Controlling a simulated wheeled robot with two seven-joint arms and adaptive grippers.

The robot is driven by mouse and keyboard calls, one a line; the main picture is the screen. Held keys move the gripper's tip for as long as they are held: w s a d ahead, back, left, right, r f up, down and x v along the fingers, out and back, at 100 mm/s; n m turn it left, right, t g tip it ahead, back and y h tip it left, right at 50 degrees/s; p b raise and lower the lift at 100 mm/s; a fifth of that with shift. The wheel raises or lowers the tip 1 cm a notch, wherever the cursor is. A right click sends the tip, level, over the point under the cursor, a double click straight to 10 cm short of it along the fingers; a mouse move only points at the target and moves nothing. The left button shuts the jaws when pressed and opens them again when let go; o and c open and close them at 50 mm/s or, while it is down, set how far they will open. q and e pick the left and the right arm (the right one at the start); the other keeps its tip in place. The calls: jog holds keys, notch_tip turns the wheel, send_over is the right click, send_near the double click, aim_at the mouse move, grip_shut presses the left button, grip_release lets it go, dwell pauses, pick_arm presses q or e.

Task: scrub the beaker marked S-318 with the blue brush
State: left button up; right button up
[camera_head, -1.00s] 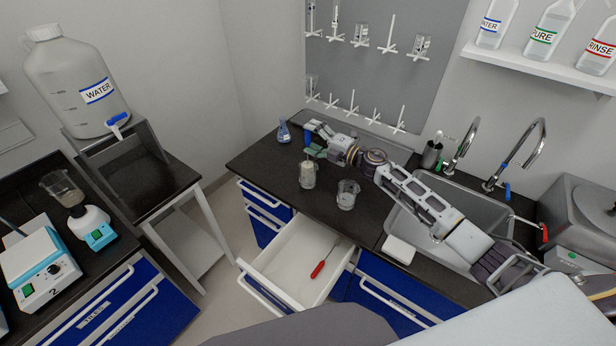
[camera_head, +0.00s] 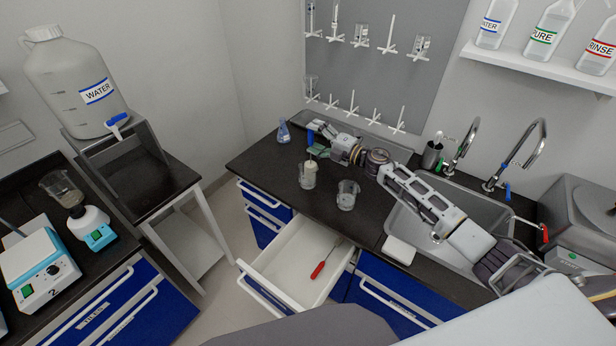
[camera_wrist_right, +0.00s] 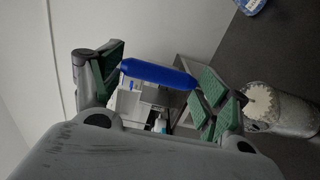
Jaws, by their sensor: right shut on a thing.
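My right gripper (camera_head: 314,143) is shut on the blue brush, above the back part of the dark counter. In the right wrist view, the blue handle (camera_wrist_right: 158,74) lies between the green finger pads (camera_wrist_right: 150,82). The white bristle head (camera_head: 311,166) is at the mouth of a glass beaker (camera_head: 307,180) standing on the counter; how deep it sits is hard to tell. That beaker also shows in the right wrist view (camera_wrist_right: 292,115). A second beaker (camera_head: 347,197) stands to its right. I cannot read a mark on either, so S-318 is not confirmed. My left gripper is not in view.
A blue-tinted flask (camera_head: 284,134) stands at the back left of the counter. An open drawer (camera_head: 272,268) holds a red-handled tool (camera_head: 318,270). The sink (camera_head: 470,200) lies under my right arm. A white block (camera_head: 399,250) sits at the counter's front.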

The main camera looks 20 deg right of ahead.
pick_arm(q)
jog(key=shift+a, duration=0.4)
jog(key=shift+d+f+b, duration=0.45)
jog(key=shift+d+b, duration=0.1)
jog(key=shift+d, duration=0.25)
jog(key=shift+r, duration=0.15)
